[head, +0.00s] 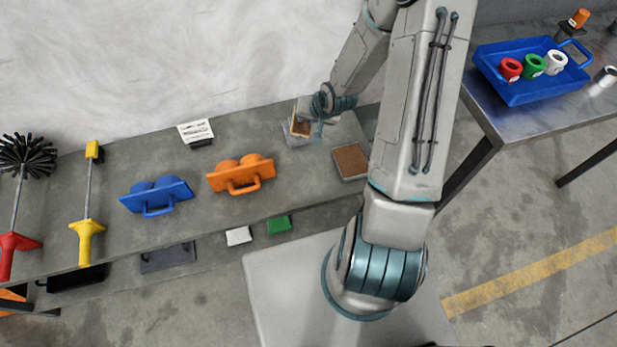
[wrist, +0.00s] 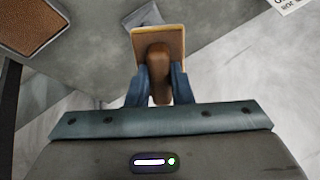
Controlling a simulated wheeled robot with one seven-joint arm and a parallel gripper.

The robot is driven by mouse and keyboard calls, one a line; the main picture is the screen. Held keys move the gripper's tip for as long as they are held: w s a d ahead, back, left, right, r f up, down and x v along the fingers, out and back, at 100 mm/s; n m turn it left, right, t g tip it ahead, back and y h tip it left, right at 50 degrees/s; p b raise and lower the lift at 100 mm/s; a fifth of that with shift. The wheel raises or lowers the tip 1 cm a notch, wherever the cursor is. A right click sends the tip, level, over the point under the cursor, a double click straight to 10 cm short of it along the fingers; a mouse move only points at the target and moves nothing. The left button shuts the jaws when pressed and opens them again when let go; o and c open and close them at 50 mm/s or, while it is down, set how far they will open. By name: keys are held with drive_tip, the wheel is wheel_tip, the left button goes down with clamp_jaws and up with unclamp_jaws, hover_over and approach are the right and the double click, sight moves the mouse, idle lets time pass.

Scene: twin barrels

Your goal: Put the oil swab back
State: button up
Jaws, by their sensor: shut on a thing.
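My gripper (head: 312,118) is at the back of the grey bench, shut on the oil swab (wrist: 158,68), a tan block with a brown handle. In the wrist view my gripper's fingers (wrist: 159,88) close on the handle from both sides. The swab's block (head: 299,127) also shows in the head view, in front of or above a small grey metal tray (head: 288,138). I cannot tell whether the swab touches the tray. My gripper hides part of the tray and swab.
A tray with a brown pad (head: 350,161) lies right of the swab. Orange (head: 241,175) and blue (head: 157,195) twin-barrel pieces stand left on the bench (head: 110,175). A white card (head: 196,131) stands at the back. A blue tray (head: 518,92) is on another table.

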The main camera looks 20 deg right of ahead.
drive_tip(key=s+d+f+g+h+b, duration=0.25)
drive_tip(key=s+d+g, duration=0.35)
drive_tip(key=s+d, duration=0.45)
drive_tip(key=a+f+b, duration=0.1)
drive_tip(key=a+f, duration=0.1)
drive_tip(key=a, duration=0.2)
drive_tip(key=w+a+f+b, duration=0.1)
drive_tip(key=a+f, duration=0.1)
drive_tip(key=a, duration=0.2)
drive_tip(key=w+a+f+b, duration=0.1)
drive_tip(key=a+b, duration=0.1)
drive_tip(key=a, duration=0.2)
drive_tip(key=shift+a+f, duration=0.25)
drive_tip(key=shift+f, duration=0.15)
wheel_tip(320, 180, down, 4)
drive_tip(key=shift+f+b, duration=0.1)
drive_tip(key=shift+b, duration=0.7)
clamp_jaws()
drive_tip(key=o, duration=0.9)
unclamp_jaws()
